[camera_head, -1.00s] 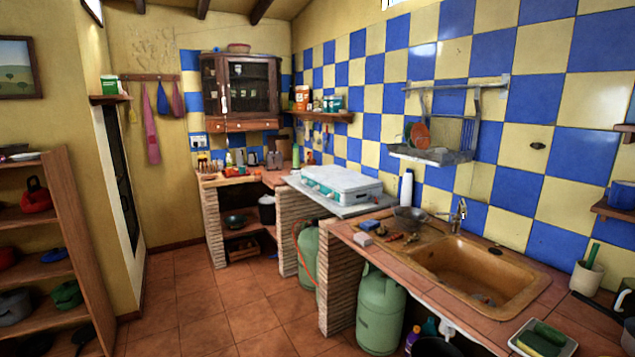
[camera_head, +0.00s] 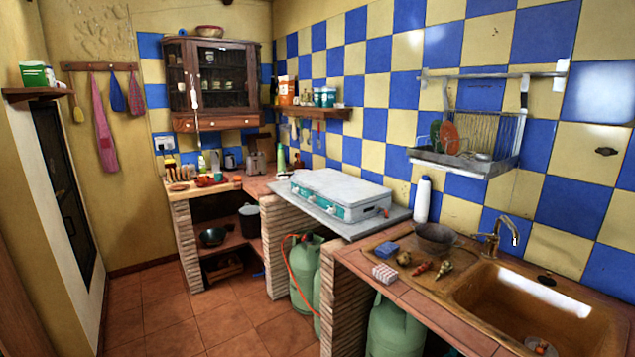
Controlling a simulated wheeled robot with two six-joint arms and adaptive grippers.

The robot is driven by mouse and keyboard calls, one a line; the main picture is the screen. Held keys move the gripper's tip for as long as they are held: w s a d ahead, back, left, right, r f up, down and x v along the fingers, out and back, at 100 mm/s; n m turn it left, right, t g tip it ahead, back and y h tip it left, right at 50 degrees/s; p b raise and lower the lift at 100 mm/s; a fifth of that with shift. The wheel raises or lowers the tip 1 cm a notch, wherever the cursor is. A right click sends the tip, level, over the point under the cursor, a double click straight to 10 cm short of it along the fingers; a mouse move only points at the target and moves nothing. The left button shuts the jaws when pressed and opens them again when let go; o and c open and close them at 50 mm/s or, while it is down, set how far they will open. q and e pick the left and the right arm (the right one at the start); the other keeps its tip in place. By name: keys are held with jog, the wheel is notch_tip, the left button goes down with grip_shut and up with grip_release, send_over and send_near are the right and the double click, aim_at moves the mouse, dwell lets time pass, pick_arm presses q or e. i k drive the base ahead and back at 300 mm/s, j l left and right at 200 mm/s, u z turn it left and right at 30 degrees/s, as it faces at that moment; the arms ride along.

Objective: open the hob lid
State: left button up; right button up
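The hob (camera_head: 345,212) is a teal-fronted unit on a grey slab between the brick counters, in the middle of the head view. Its flat pale grey lid (camera_head: 336,187) lies shut on top. Knobs show on the teal front, and a small red part shows at its right end. Neither of my grippers is in view, so I cannot see whether they are open or shut.
A sink (camera_head: 520,305) with a tap is at the right. A white bottle (camera_head: 422,200) and a dark bowl (camera_head: 435,236) stand right of the hob. Green gas cylinders (camera_head: 304,272) stand below. The tiled floor (camera_head: 215,320) at the left front is clear.

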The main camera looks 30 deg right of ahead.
aim_at(349, 192)
jog(key=i+z, duration=0.15)
jog(key=i, duration=0.5)
jog(key=i+z, duration=0.1)
jog(key=i, duration=0.55)
jog(key=i+j+z, duration=0.15)
jog(key=i, duration=0.5)
jog(key=i+j+z, duration=0.1)
jog(key=i+j, duration=0.15)
jog(key=i, duration=0.4)
